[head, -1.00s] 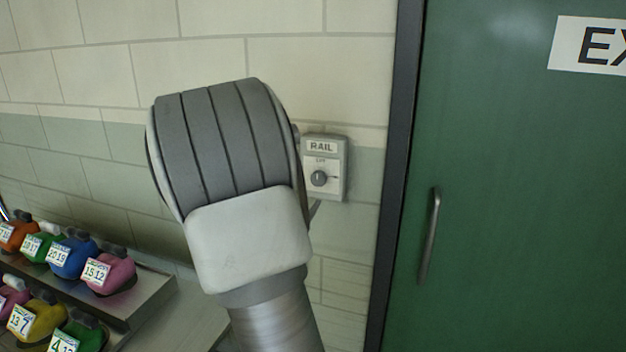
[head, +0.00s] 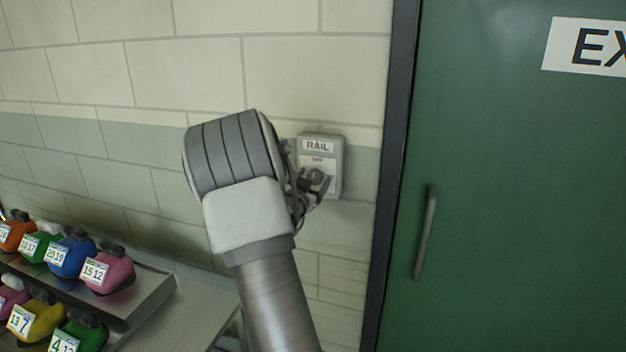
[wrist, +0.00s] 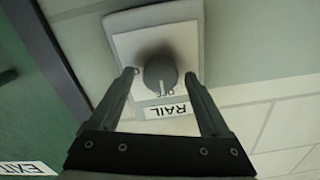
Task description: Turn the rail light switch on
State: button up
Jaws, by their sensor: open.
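The rail light switch (head: 320,148) is a grey box on the wall with a "RAIL" label and a round dark knob. In the wrist view the knob (wrist: 160,73) appears upside down, with a pale pointer mark beside the "OFF" lettering. My gripper (wrist: 159,78) is open, one finger on each side of the knob, and nothing is held. In the head view my gripper (head: 316,184) is at the knob and partly covers it. I cannot tell whether the fingers touch the knob.
A green door (head: 510,200) with a handle (head: 426,233) and an EXIT sign (head: 590,46) stands right of the switch, behind a dark frame (head: 393,180). The wall around the switch is clear.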

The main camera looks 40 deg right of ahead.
grip_shut()
jog(key=shift+f+m+b, duration=0.15)
jog(key=shift+m+b, duration=0.15)
jog(key=shift+b, duration=0.35)
jog(key=shift+f+b, duration=0.1)
jog(key=shift+b, duration=0.4)
jog(key=m+b, duration=0.2)
jog(key=b, duration=0.2)
jog(key=shift+f, duration=0.15)
jog(key=m+b, duration=0.4)
jog(key=b, duration=0.3)
jog(key=shift+s+m, duration=0.1)
jog(key=shift+m, duration=0.3)
jog(key=m+b, duration=0.5)
jog(key=b, duration=0.1)
jog(key=shift+b, duration=0.3)
jog(key=m+b, duration=0.4)
jog(key=m, duration=0.1)
jog(key=shift+m, duration=0.5)
